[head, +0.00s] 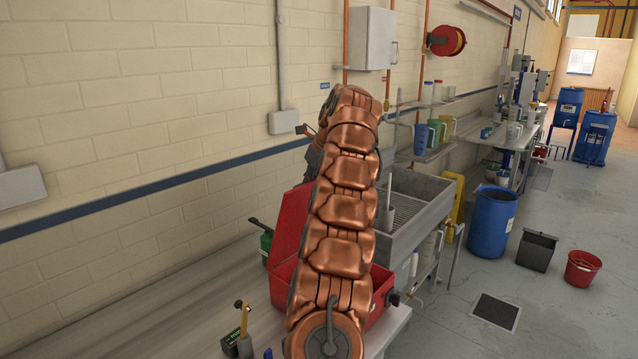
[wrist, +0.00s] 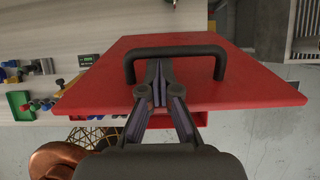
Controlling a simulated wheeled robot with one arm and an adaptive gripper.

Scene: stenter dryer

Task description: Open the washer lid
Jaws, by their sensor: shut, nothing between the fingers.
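The washer is a red box (head: 379,291) on the bench, largely hidden behind my arm in the head view. Its red lid (head: 291,222) stands raised at a steep tilt on the wall side. In the wrist view the lid (wrist: 105,75) fills the middle, with a black bar handle (wrist: 175,50) on it. My gripper (wrist: 158,68) is shut and empty. Its fingertips lie at the handle, inside the loop's outline; I cannot tell whether they touch it. In the head view my gripper is mostly hidden behind my arm.
A metal sink (head: 415,205) stands just beyond the washer. The wall runs close on the left. Open floor (head: 450,320) lies to the right.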

